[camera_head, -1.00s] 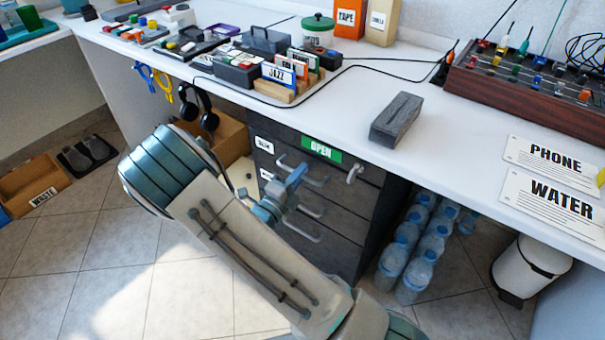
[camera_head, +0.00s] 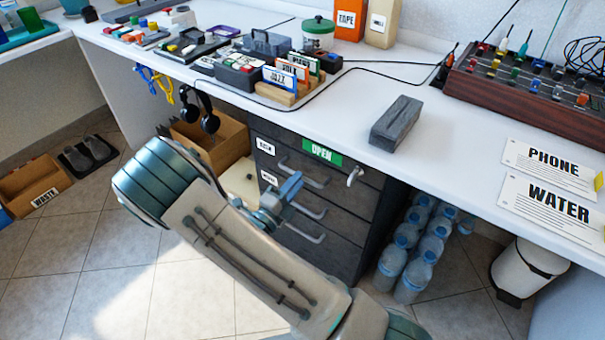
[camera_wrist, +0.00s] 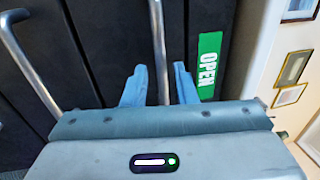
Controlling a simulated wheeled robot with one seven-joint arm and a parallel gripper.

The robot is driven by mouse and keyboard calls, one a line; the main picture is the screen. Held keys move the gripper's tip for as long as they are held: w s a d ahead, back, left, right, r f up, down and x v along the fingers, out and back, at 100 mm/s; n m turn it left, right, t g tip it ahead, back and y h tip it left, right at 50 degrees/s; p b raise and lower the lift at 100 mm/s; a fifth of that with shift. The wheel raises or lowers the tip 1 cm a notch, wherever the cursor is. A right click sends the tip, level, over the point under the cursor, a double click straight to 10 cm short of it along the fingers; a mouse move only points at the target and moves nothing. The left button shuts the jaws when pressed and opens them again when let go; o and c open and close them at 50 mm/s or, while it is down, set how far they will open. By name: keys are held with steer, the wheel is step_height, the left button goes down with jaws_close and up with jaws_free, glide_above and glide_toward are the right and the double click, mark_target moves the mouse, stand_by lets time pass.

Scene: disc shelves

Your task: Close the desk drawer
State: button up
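The dark desk drawer unit (camera_head: 345,220) stands under the white desk, with stacked drawers and metal bar handles. The top drawer carries a green OPEN label (camera_head: 322,152) and a silver key or latch at its right. The top drawer front looks about flush with the others; I see no clear gap. My gripper (camera_head: 292,190) is in front of the upper drawers, tilted. In the wrist view my gripper (camera_wrist: 160,75) has its two blue fingers apart, with a handle bar (camera_wrist: 157,35) beside the OPEN label seen between them. Whether they touch the bar I cannot tell.
Several water bottles (camera_head: 410,250) stand on the floor right of the drawers. A cardboard box (camera_head: 215,145) and hanging headphones (camera_head: 208,118) are at their left. The desk edge overhangs above.

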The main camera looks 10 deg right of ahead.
steer(key=p+v, duration=0.2)
steer(key=v, duration=0.8)
steer(key=shift+a, duration=0.25)
steer(key=shift+s, duration=0.15)
steer(key=s+d+r+m+g+y+p, duration=0.25)
steer(key=d+r+m+g+p, duration=0.2)
steer(key=r+m, duration=0.35)
steer(key=s+d+r+m+g+y+p, duration=0.1)
steer(key=s+d+r+m+g+p, duration=0.25)
steer(key=r+m+g+p, duration=0.35)
steer(key=s+d+r+m+g+y+p, duration=0.1)
steer(key=s+d+r+m+g+p, duration=0.25)
steer(key=r+m, duration=0.55)
steer(key=s+r+m+t+y+p, duration=0.2)
steer(key=r+m+y+p, duration=0.3)
steer(key=r+m, duration=0.5)
steer(key=s+r+m+t+y+p, duration=0.2)
steer(key=r+m+y+p, duration=0.3)
steer(key=r, duration=0.8)
steer(key=m+p, duration=0.3)
steer(key=m, duration=0.2)
steer(key=shift+s+a+r+t+y, duration=0.2)
steer(key=shift+s+a+t+y, duration=0.1)
steer(key=shift+s+y, duration=0.05)
